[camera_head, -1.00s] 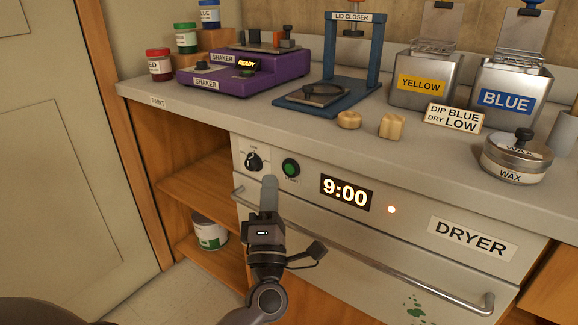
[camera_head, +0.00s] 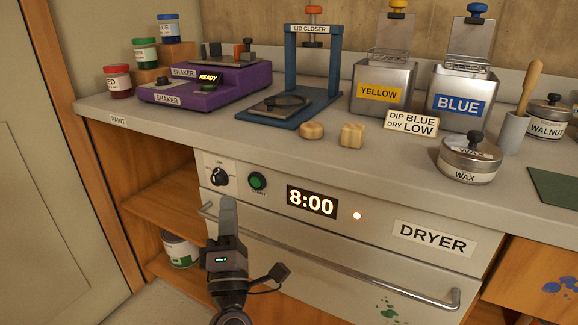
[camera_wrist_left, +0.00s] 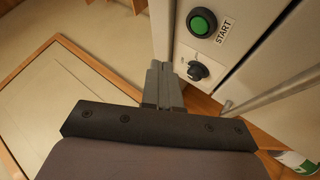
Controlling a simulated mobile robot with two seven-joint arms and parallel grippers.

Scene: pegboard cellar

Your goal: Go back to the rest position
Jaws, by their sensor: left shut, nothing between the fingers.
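My left gripper (camera_head: 228,212) is shut and empty in front of the dryer's left side, just below the black dial (camera_head: 219,176) and the green start button (camera_head: 257,181). In the left wrist view its closed fingers (camera_wrist_left: 160,70) point toward the dryer front, with the dial (camera_wrist_left: 199,70) and button (camera_wrist_left: 203,22) to their right. I cannot tell whether the fingertips touch the panel. The dryer (camera_head: 345,245) shows 8:00 and a lit lamp, and its drawer looks closed. My right gripper is not in view.
The dryer handle (camera_head: 340,264) sticks out along the drawer front. The counter above holds a purple shaker (camera_head: 205,88), a blue lid closer (camera_head: 288,60), yellow (camera_head: 383,92) and blue (camera_head: 462,100) dip tanks, two wooden pieces (camera_head: 352,134) and a wax tin (camera_head: 470,160). Shelves lie open at left.

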